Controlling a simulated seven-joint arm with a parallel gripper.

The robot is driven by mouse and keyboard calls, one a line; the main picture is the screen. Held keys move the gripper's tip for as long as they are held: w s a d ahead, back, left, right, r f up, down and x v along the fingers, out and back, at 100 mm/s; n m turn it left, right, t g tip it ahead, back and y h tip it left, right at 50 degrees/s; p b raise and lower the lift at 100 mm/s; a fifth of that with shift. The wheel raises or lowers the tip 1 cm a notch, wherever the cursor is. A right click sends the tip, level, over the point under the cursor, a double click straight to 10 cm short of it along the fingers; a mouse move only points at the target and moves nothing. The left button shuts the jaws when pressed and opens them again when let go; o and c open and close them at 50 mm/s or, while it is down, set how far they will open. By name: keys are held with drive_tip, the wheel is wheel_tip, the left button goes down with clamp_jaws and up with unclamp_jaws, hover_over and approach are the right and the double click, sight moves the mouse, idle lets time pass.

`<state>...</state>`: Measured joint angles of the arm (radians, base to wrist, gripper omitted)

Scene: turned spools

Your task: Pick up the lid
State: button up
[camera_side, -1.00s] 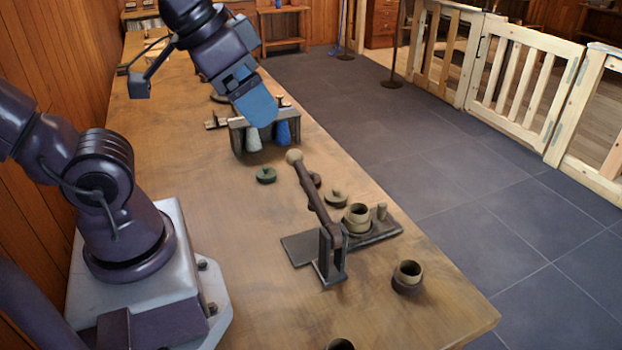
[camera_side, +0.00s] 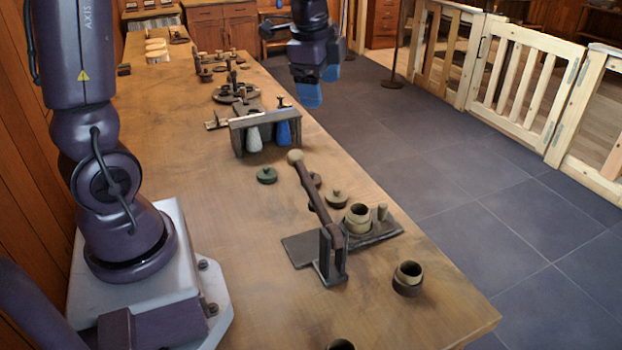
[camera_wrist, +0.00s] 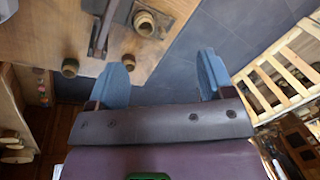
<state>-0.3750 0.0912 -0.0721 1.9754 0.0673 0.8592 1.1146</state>
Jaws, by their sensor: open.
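Several small round lids with knobs lie on the wooden bench (camera_side: 200,250): a green lid (camera_side: 267,176), a brown lid (camera_side: 337,199) and a dark reddish lid (camera_side: 315,180) partly hidden behind the lever. I cannot tell which one the task means. My gripper (camera_side: 308,92), with blue fingers, is raised near the bench's right edge, beyond and above the lids. In the wrist view my gripper (camera_wrist: 166,60) has its two fingers wide apart with nothing between them. No lid shows clearly in the wrist view.
A lever press (camera_side: 331,255) stands near the lids, with a tan jar (camera_side: 357,220) on its plate. An open pot (camera_side: 407,278) stands near the front right. A rack (camera_side: 265,132) holds grey and blue spools behind the lids.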

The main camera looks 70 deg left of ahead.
drive_tip(key=w+a+f+m+g, duration=0.1)
drive_tip(key=w+a+f+m, duration=0.2)
drive_tip(key=a+f, duration=0.35)
drive_tip(key=m+g+h, duration=0.1)
drive_tip(key=m, duration=0.4)
hover_over(311, 172)
wheel_tip(311, 172, down, 17)
drive_tip(key=shift+s+f, duration=0.1)
drive_tip(key=shift+s, duration=0.05)
drive_tip(key=shift+d+f, duration=0.1)
drive_tip(key=shift+f, duration=2.9)
drive_tip(key=shift+c, duration=0.4)
drive_tip(key=c, duration=0.6)
